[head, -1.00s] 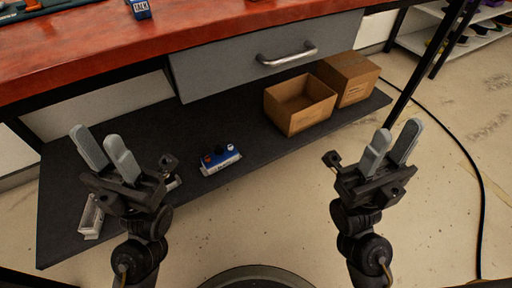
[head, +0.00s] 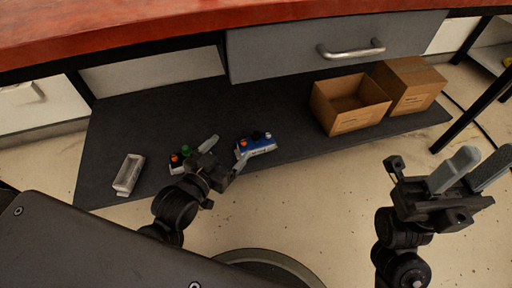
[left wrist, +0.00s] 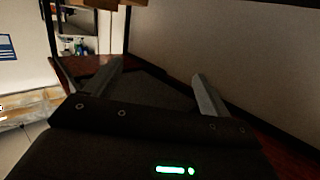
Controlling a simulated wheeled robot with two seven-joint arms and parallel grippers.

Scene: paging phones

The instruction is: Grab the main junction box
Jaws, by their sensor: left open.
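I cannot tell for sure which item is the main junction box. On the dark lower shelf, a blue-and-white box (head: 257,147) with red and dark knobs lies just beyond my left gripper (head: 230,148). A smaller box (head: 177,162) with red and green knobs lies left of that gripper, partly hidden by it. My left gripper is open and empty; in the left wrist view its fingers (left wrist: 157,72) stand apart with nothing between them. My right gripper (head: 486,155) is open and empty at the right, off the shelf's front side.
A grey-white open case (head: 129,174) lies at the shelf's (head: 310,160) left end. An open carton (head: 349,121) and a closed carton (head: 408,84) stand at its right. The grey drawer (head: 290,52) and red tabletop (head: 130,32) hang over the shelf's back.

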